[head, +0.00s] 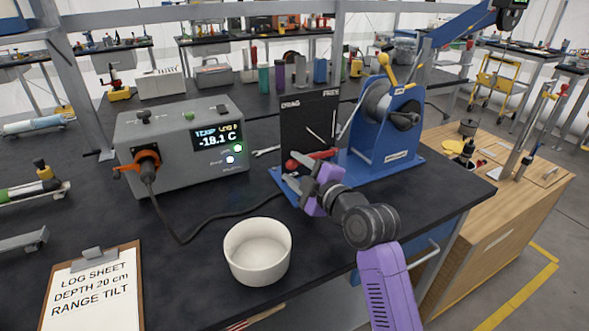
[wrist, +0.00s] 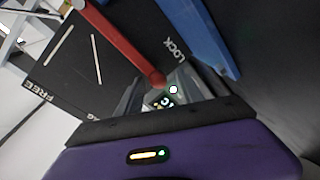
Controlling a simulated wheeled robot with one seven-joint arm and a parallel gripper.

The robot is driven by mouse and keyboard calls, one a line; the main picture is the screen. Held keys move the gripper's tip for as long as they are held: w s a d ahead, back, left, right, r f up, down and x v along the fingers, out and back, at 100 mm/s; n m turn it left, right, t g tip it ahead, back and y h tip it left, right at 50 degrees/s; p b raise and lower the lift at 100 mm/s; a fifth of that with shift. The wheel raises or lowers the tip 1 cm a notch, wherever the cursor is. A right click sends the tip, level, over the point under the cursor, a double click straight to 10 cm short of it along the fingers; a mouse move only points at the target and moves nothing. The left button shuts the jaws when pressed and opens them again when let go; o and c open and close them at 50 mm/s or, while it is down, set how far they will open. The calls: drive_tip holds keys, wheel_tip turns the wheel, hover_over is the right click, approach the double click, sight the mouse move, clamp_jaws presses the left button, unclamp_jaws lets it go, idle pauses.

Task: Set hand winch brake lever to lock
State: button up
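The hand winch (head: 385,118) is a blue frame with a drum and a yellow-knobbed handle. Its black panel (head: 310,115) reads DRAG and FREE along the top in the head view. The red brake lever (head: 318,157) points left and slightly down, its knob at the left end. In the wrist view the lever (wrist: 122,42) runs down to its round knob, close beside the LOCK label (wrist: 175,48); FREE is far left. My gripper (head: 293,177) is open at the panel's lower left. Its fingers (wrist: 165,92) stand apart either side of the knob; contact cannot be told.
A grey meter box (head: 180,140) with an orange connector and a cable stands left of the winch. A white bowl (head: 257,252) and a clipboard (head: 92,285) are at the front. A wooden bench (head: 500,180) stands right.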

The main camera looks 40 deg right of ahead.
drive_tip(key=shift+s+r, duration=0.1)
drive_tip(key=v, duration=0.7)
drive_tip(key=shift+s, duration=0.2)
drive_tip(key=shift+s+a, duration=0.1)
idle(0.3)
drive_tip(key=shift+r+m, duration=0.15)
drive_tip(key=shift+m, duration=0.15)
drive_tip(key=s+a+f+m+y+p, duration=0.1)
drive_tip(key=s+a+f+m+p, duration=0.1)
drive_tip(key=s+a, duration=0.4)
drive_tip(key=s+a+f+m+g+y+p, duration=0.1)
drive_tip(key=s+a+m, duration=0.3)
drive_tip(key=s, duration=1.2)
drive_tip(key=s+a+f+m+y+p, duration=0.1)
drive_tip(key=s+a+f+m+p, duration=0.1)
drive_tip(key=s+a, duration=0.8)
drive_tip(key=shift+s+f+m+g+p, duration=0.4)
drive_tip(key=shift+s+f+m, duration=0.2)
drive_tip(key=shift+f+m, duration=0.25)
